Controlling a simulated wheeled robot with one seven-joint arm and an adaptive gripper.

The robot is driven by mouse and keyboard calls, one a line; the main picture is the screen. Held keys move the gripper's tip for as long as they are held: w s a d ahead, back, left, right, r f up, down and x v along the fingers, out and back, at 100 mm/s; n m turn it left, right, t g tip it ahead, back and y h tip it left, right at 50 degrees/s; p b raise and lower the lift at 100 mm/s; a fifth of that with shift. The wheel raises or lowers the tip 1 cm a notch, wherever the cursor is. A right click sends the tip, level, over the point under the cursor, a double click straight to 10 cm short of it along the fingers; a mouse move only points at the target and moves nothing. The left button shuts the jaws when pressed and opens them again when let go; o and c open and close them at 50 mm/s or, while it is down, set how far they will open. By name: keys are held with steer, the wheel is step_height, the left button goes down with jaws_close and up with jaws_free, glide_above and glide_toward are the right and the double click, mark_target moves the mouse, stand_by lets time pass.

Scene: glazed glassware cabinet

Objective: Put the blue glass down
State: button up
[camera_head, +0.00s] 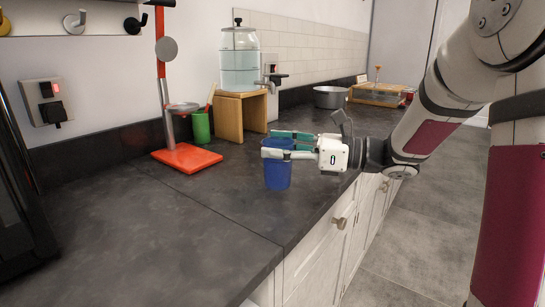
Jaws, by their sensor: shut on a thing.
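The blue glass (278,176) is upright over the dark countertop (200,220), close to its front edge. My gripper (279,146) reaches in from the right and is shut on the glass near its rim. The fingers hide part of the upper glass. I cannot tell whether the base of the glass touches the countertop or hangs just above it.
A red stand (187,157) with a tall post, a green cup (200,127) and a water dispenser (239,62) on a wooden stand (229,117) are behind the glass. A metal pot (330,97) is farther back. The near left countertop is clear.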

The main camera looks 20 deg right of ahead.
mark_target(273, 142)
steer(key=w, duration=0.5)
steer(key=shift+d+f, duration=0.15)
steer(key=shift+f, duration=0.05)
steer(key=shift+w+f, duration=0.25)
steer(key=shift+f, duration=0.05)
steer(key=shift+f+b, duration=0.45)
steer(key=shift+f, duration=1)
steer(key=shift+f, duration=0.15)
steer(key=o, duration=1.3)
